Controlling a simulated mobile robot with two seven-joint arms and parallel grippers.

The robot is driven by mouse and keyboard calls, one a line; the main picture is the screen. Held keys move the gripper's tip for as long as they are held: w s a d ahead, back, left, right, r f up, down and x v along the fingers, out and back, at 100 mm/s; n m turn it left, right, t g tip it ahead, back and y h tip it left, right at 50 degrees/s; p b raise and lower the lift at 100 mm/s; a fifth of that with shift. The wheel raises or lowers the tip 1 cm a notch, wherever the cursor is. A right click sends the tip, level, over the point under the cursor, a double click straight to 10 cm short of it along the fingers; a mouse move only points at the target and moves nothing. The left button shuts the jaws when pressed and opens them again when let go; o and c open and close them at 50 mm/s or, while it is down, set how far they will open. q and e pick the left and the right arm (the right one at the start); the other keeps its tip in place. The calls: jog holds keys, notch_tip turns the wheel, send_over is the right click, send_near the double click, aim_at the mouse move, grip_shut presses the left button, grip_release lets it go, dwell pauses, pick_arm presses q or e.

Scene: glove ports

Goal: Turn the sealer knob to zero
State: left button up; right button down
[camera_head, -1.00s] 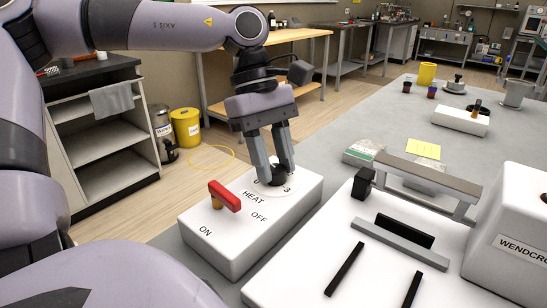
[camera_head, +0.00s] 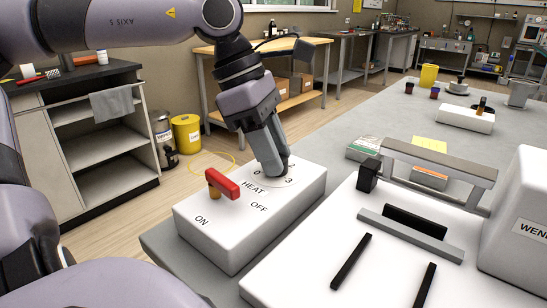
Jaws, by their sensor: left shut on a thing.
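The sealer's white control box (camera_head: 232,230) stands at the table's near left edge, marked HEAT, ON and OFF. The dark heat knob (camera_head: 283,163) sits on a white dial (camera_head: 287,183) on its top, where a 0 and a 3 are readable. My left gripper (camera_head: 275,168) comes down from above, tilted, and is shut on the knob; its fingers hide most of it, so I cannot tell where the knob points. A red lever switch (camera_head: 223,184) stands beside the dial toward the front left. My right gripper is out of view.
The white sealer body (camera_head: 300,283) with a grey bar (camera_head: 446,181) and black strips fills the right foreground. A green-and-white box (camera_head: 364,149) and yellow notes (camera_head: 429,144) lie behind it.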

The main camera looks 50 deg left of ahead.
pick_arm(q)
jog(key=shift+n+t+y+b, duration=0.3)
jog(key=shift+n+b, duration=0.35)
jog(key=shift+n, duration=0.55)
jog(key=shift+s+n+t+y+b, duration=0.1)
jog(key=shift+n+t+y+b, duration=0.3)
jog(key=shift+n, duration=0.5)
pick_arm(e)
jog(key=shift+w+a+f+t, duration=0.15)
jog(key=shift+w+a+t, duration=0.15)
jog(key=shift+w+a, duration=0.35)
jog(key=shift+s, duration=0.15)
pick_arm(q)
jog(key=o, duration=1)
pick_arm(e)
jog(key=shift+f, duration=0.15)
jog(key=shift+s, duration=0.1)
